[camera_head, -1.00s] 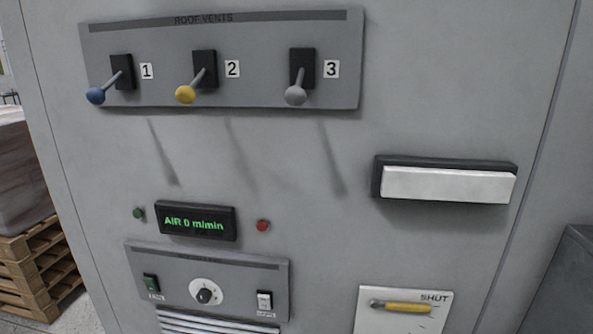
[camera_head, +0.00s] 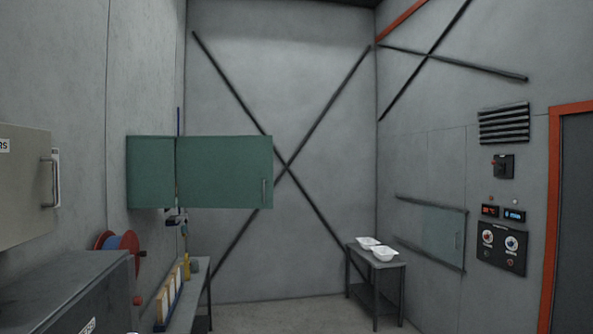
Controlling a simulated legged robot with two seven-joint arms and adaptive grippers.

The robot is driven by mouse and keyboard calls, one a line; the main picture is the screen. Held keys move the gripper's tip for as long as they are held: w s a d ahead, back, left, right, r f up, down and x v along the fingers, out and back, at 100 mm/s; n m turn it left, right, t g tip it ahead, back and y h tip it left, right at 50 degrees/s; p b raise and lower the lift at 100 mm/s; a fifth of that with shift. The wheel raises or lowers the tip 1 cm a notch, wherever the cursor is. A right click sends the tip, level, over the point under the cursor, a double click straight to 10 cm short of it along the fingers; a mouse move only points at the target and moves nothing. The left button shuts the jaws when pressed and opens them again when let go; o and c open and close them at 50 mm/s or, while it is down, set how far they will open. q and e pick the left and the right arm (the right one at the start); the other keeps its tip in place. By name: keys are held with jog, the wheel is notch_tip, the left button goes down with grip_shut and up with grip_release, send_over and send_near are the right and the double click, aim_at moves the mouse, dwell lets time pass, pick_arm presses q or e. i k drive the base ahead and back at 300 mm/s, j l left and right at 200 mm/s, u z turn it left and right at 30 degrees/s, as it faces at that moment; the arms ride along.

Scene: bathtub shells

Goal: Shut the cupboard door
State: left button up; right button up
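A green wall cupboard (camera_head: 150,172) is on the left wall, ahead of me and above a bench. A wide green door panel (camera_head: 222,172) with an upright handle (camera_head: 263,192) near its right edge stands out from it into the room and looks open. The inside of the cupboard cannot be made out. Neither of my grippers shows in the head view.
A grey cabinet (camera_head: 25,185) with a handle juts out close at left, above a dark grey box (camera_head: 65,290). A red hose reel (camera_head: 119,250) and narrow bench (camera_head: 195,278) follow. White tubs (camera_head: 381,254) sit on a back table (camera_head: 380,266). The middle floor is clear.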

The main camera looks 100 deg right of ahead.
aim_at(222, 172)
jog(key=z, duration=2.7)
jog(key=i+z, duration=0.1)
jog(key=i, duration=1.7)
